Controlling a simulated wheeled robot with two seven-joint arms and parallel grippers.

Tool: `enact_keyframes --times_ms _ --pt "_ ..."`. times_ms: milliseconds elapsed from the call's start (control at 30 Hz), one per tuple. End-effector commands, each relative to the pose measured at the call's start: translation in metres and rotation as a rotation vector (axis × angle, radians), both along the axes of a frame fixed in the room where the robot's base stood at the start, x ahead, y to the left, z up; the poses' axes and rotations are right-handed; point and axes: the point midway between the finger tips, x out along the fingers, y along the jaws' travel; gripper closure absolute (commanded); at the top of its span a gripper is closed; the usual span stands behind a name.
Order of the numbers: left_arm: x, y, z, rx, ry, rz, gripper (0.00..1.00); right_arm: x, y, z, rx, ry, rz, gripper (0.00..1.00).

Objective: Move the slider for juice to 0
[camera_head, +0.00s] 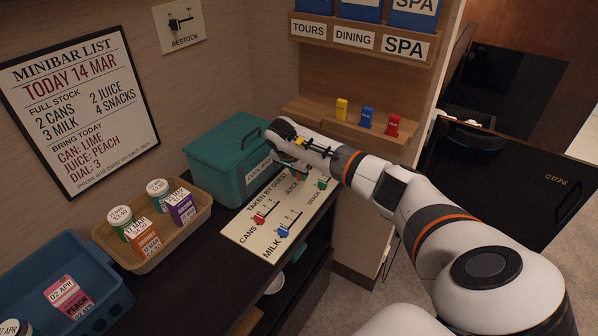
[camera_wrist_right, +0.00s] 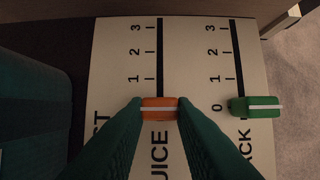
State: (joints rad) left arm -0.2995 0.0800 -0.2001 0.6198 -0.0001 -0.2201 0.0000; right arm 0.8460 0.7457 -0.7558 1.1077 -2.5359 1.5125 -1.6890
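The slider board (camera_head: 248,232) titled "TAKEN BY GUEST" lies on the dark counter. In the right wrist view the orange juice slider knob (camera_wrist_right: 159,108) sits on its dark slot, below the 1 mark and about level with the neighbouring 0. The juice 0 mark itself is hidden by a finger. My right gripper (camera_wrist_right: 159,103) has its green fingers close against both sides of the orange knob and appears shut on it. In the head view my right gripper (camera_head: 300,170) covers the juice slider. My left gripper is not in view.
The green snack knob (camera_wrist_right: 255,107) is beside the juice slider, at its 0. The red cans knob (camera_head: 259,219) and blue milk knob (camera_head: 284,231) are nearer. A teal box (camera_head: 215,150) stands close left of the board. A tan tray (camera_head: 120,262) holds several items.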

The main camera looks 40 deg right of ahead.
Motion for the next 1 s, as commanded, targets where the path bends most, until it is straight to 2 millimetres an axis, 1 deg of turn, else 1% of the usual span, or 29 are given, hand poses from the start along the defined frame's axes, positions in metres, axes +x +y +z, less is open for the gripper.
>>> enact_keyframes --times_ms 33,133,367,467,567,633,900,1000 --pt "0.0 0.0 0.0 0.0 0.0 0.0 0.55 0.002 0.005 0.001 0.011 -0.005 0.005 0.7" --pt "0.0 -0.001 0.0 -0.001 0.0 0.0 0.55 0.002 0.004 0.0 0.009 -0.003 0.005 0.55" --pt "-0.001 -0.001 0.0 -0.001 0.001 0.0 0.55 0.0 0.002 -0.001 0.005 0.001 0.002 0.55" --pt "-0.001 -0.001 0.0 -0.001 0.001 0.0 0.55 0.0 0.003 0.002 0.004 0.001 0.002 0.55" --pt "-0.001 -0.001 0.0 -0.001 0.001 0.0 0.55 0.0 0.006 0.012 0.003 -0.002 0.004 0.55" --pt "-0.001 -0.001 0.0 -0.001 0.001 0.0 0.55 -0.002 0.011 0.023 0.003 -0.002 0.005 0.55" --pt "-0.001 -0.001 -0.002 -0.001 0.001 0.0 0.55 -0.007 0.033 0.076 0.003 -0.005 0.005 0.55" --pt "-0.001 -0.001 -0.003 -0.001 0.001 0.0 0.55 -0.009 0.04 0.092 0.005 -0.002 0.006 0.55"
